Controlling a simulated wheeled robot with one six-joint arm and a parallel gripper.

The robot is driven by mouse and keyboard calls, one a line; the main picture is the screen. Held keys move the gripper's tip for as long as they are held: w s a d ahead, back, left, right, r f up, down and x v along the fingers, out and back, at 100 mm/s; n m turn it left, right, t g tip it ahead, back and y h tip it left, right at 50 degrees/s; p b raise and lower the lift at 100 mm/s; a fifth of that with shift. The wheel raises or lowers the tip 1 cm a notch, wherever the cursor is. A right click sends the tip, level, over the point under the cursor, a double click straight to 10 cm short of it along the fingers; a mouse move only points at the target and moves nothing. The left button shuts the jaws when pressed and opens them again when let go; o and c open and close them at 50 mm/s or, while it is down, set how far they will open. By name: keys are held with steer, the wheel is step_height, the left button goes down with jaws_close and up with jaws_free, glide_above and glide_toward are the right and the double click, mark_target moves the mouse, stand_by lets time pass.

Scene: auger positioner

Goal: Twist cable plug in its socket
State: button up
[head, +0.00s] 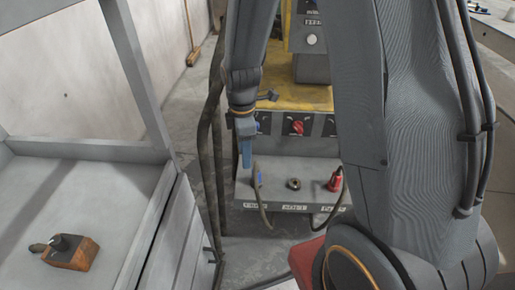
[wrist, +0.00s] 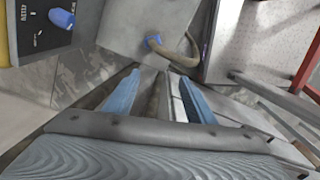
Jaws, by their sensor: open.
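A blue cable plug (head: 257,180) sits at the left socket of the machine's sloped grey lower panel (head: 310,173). It also shows in the wrist view (wrist: 153,41), with a tan cable (wrist: 185,53) curving away to the right. A red cable plug (head: 334,182) with its own cable sits at the right socket. A dark round socket (head: 294,184) between them has no plug in it. My gripper (head: 246,163) has blue fingers and is above and slightly left of the blue plug, apart from it. In the wrist view my gripper (wrist: 158,76) is open and empty, with the plug beyond the fingertips.
Above the panel are a red knob (head: 297,127) and a blue knob (wrist: 62,18). Dark hoses (head: 206,130) hang left of the machine. My arm hides the machine's right side.

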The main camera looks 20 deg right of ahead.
mark_target(257, 170)
steer(key=d+f+n+p, duration=0.1)
steer(key=f, duration=0.1)
steer(key=w+d+f+n+p, duration=0.1)
steer(key=d+f, duration=0.1)
steer(key=w+d+f+n+p, duration=0.1)
steer(key=n, duration=0.1)
steer(key=shift+d+f, duration=0.3)
steer(key=shift+f, duration=4.05)
steer(key=c, duration=1.2)
steer(key=m+p, duration=0.1)
steer(key=m, duration=0.3)
steer(key=o, duration=1.2)
